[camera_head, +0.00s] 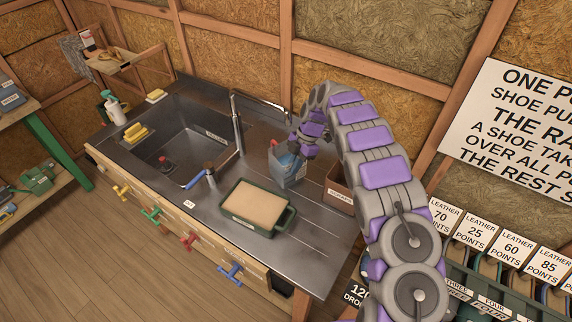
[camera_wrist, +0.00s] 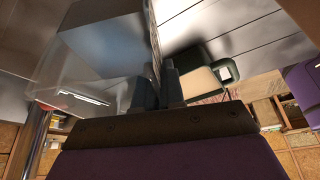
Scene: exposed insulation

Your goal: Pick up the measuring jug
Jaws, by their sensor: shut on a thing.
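The measuring jug (camera_head: 285,172) looks like a clear, bluish-grey container near the back right of the steel counter, with something blue showing at its upper part. My gripper (camera_head: 303,148) is at the jug's upper right edge, reaching in from the right. In the wrist view my gripper's dark fingers (camera_wrist: 158,88) are closed together on a thin upright edge, which appears to be the jug's wall. Translucent jug material (camera_wrist: 75,72) shows at the left of that view. I cannot tell whether the jug's base touches the counter. My fingers partly hide its rim.
A green tray with a beige pad (camera_head: 255,206) lies in front of the jug. A tap (camera_head: 237,122) and sink (camera_head: 188,145) are to the left. A brown box (camera_head: 338,190) stands close on the right, beside my arm. The counter's front right is clear.

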